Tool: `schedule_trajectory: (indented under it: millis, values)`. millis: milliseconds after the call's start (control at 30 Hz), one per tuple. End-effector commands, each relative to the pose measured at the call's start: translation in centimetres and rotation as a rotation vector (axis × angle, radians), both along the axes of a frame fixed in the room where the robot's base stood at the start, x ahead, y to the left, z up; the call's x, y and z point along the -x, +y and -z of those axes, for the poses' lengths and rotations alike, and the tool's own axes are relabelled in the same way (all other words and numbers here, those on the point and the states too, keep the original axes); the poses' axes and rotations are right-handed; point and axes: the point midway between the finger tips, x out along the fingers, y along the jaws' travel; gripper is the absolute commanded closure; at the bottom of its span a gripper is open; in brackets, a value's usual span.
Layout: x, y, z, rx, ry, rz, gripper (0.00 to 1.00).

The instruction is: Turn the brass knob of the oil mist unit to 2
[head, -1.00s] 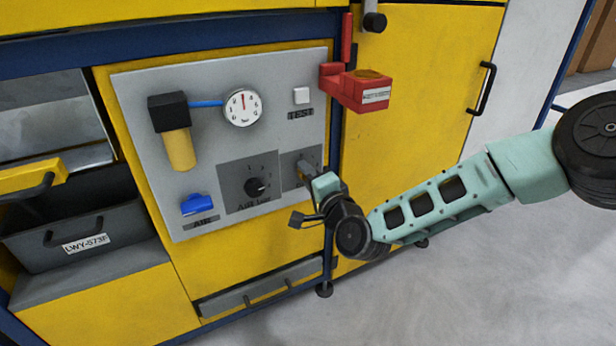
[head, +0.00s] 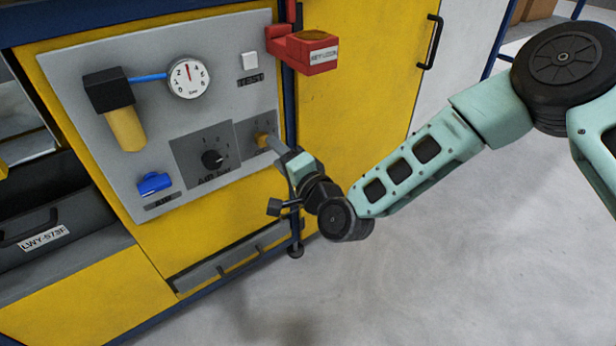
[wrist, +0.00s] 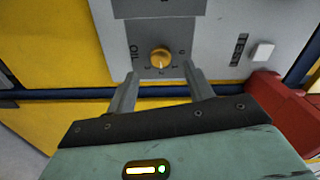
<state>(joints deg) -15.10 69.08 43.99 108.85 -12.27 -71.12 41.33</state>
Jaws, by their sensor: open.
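The brass knob (wrist: 160,58) sits on a dark grey plate marked OIL, centred ahead of my gripper in the wrist view. Small scale marks ring it, but they are too small to read, and its pointer setting is unclear. In the head view the knob (head: 262,139) shows just left of my fingertips. My gripper (wrist: 161,76) is open and empty, with one finger on each side of the knob's line. The fingertips appear short of the knob, apart from it. The gripper (head: 275,146) reaches in from the right in the head view.
A black AIR knob (head: 212,159) is left of the brass knob. The panel also carries a gauge (head: 189,78), a white button (head: 250,61) and a blue valve (head: 154,184). A red bracket (head: 305,50) juts out beside the panel. Open floor lies to the right.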

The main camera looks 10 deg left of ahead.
Motion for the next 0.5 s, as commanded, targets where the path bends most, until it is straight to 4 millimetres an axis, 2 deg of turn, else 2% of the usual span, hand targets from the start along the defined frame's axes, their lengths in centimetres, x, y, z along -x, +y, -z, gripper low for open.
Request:
schedule_trajectory:
  millis: [100, 300, 500]
  values:
    - [1.9, -2.3, -0.2, 0.003, 0.004, -0.001, 0.48]
    - [4.9, -5.7, -0.1, 0.002, 0.004, -0.001, 0.48]
    - [6.8, -8.0, 0.0, 0.001, 0.002, -0.001, 0.48]
